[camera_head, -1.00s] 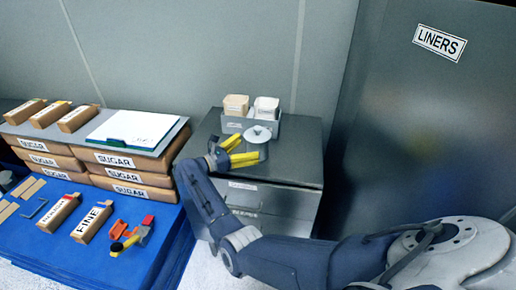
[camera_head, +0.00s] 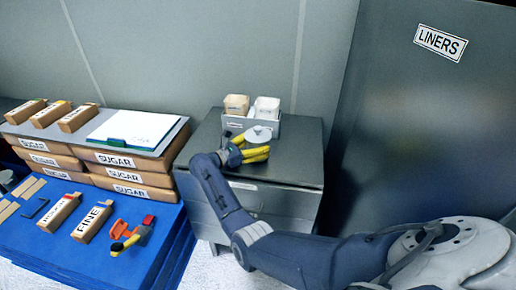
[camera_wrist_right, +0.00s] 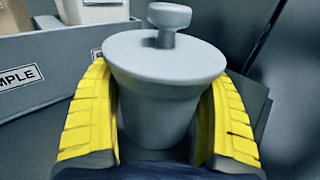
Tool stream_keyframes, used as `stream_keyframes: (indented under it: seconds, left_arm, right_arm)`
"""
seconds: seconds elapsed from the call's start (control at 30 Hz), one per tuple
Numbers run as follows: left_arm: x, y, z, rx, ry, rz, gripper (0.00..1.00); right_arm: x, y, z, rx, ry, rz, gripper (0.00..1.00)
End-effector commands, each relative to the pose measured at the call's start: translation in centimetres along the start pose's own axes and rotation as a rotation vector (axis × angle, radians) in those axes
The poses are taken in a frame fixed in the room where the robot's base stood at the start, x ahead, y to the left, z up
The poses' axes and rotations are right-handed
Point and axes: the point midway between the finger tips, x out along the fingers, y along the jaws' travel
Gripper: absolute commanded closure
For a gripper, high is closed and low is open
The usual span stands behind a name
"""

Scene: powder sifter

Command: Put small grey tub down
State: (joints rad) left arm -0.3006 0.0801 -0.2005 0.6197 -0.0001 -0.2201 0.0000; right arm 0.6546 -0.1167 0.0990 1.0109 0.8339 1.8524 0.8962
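The small grey tub (camera_head: 259,136) is a tapered cup with a round lid and a knob on top. In the head view it is at the cabinet top, in front of a grey caddy. In the right wrist view the tub (camera_wrist_right: 165,85) is upright between the two yellow fingers of my right gripper (camera_wrist_right: 160,120). The fingers lie against its sides. My right gripper (camera_head: 256,153) also shows in the head view, low over the cabinet. Whether the tub's base touches the top is hidden.
The grey caddy (camera_head: 236,124) holds two pale containers close behind the tub. The dark cabinet top (camera_head: 300,165) is clear to the right. A tall LINERS cabinet (camera_head: 410,120) stands at right. Stacked SUGAR boxes (camera_head: 120,162) and a blue table (camera_head: 60,255) are at left.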

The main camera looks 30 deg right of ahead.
Motion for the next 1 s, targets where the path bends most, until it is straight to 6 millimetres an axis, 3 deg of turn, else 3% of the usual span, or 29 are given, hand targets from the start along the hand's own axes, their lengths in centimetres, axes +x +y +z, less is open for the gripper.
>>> stream_keyframes:
  seconds: [0.2,0.63,0.77,1.0]
  left_arm:
    - [0.0,0.0,0.0,0.0,0.001,0.0,0.0]
    - [0.0,0.0,-0.1,0.0,0.001,0.0,0.0]
    - [0.0,0.0,-0.1,0.0,0.001,0.0,0.0]
    - [0.0,0.0,-0.1,-0.001,0.002,0.0,0.0]
  right_arm:
    - [0.0,0.0,0.1,0.001,-0.001,0.0,0.6]
    - [0.0,0.1,1.1,0.004,-0.001,0.001,0.6]
    - [0.0,0.0,2.8,0.006,0.0,0.0,0.6]
    - [-0.1,0.0,8.3,0.008,-0.001,0.0,0.6]
